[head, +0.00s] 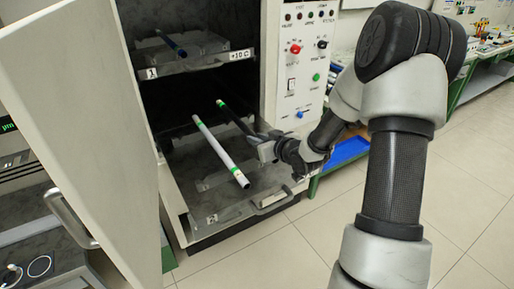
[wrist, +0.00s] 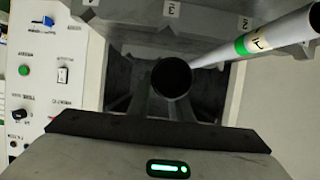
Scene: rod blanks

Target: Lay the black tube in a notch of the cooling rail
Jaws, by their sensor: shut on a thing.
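My gripper (head: 262,146) is at the right side of the lower pulled-out tray and is shut on the black tube (head: 236,119). The tube has a green band near its far end and slants up and left from the jaws. In the wrist view the dark round end of the black tube (wrist: 172,78) faces the camera, beyond the jaw (wrist: 160,121). A grey notched rail (wrist: 215,22) with number marks runs across the top of the wrist view. I cannot tell for certain that it is the cooling rail. The tube appears apart from its notches.
A white tube (head: 220,150) with green bands lies across the lower tray (head: 262,187), left of my gripper. A dark tube (head: 171,44) lies on the upper shelf (head: 190,62). The open cabinet door (head: 85,110) stands left; the control panel (head: 303,60) is right.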

